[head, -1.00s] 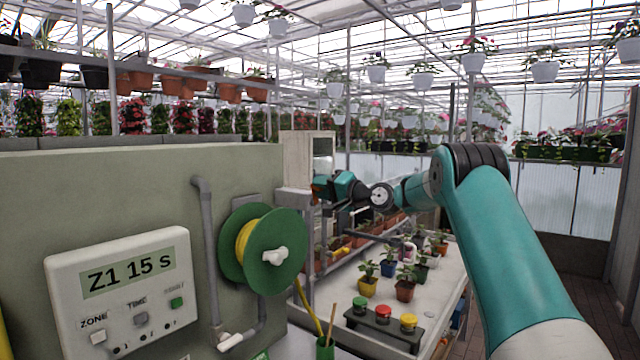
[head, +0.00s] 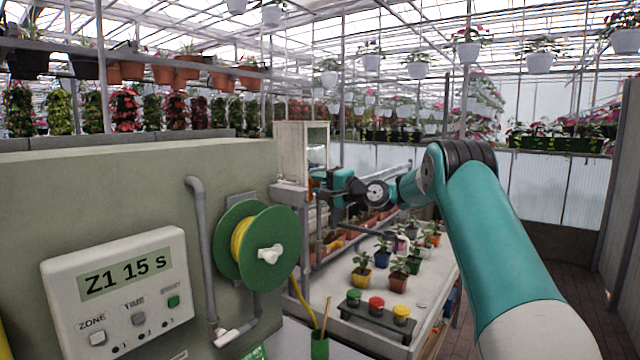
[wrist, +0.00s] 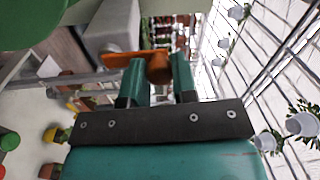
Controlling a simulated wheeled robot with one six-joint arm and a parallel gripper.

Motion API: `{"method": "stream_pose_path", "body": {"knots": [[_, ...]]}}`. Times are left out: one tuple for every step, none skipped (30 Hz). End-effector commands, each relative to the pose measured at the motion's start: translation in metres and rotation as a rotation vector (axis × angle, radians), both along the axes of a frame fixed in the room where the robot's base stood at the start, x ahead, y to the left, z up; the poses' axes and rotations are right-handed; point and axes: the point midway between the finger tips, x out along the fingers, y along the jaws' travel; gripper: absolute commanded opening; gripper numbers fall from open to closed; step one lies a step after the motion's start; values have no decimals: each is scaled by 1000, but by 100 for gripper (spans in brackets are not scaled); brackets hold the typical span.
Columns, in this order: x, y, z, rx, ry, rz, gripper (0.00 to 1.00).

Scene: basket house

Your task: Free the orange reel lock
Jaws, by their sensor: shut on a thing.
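The orange reel lock (wrist: 122,58) shows in the wrist view as a flat orange bar with a rounded orange-brown end between my fingers. My gripper (wrist: 158,70) is shut on that rounded end. In the head view my gripper (head: 318,184) is small and far off, by the grey bracket, with a bit of orange at its tips. The green reel (head: 256,246) with yellow hose and a white hub knob is mounted on the grey-green panel, nearer than my gripper. The lock's far side and pivot are hidden.
A white control box (head: 118,290) reading "Z1 15 s" is on the panel (head: 90,200) at left. A pale cabinet (head: 300,150) stands behind my gripper. A bench (head: 340,290) holds potted plants and a rack of green, red and yellow buttons (head: 376,305). Hanging pots are overhead.

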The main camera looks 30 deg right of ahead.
Motion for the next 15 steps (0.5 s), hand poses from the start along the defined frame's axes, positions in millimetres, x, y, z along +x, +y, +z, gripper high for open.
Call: {"method": "stream_pose_path", "body": {"knots": [[0,-2,1,-1,-2,-5,2],[0,-2,1,-1,-2,-5,2],[0,-2,1,-1,-2,-6,2],[0,-2,1,-2,-3,-6,31],[0,-2,1,-2,-3,-6,38],[0,-2,1,-2,-2,-5,47],[0,-2,1,-2,-2,-5,51],[0,-2,1,-1,-2,-4,51],[0,-1,1,-1,-2,-4,51],[0,-1,1,-1,-2,-3,51],[0,-1,0,-1,-2,-3,51],[0,-1,0,-2,-1,-2,51],[0,0,0,-2,-1,-2,51],[0,0,0,-2,-1,-2,51],[0,-1,0,-2,-1,-2,51]]}}
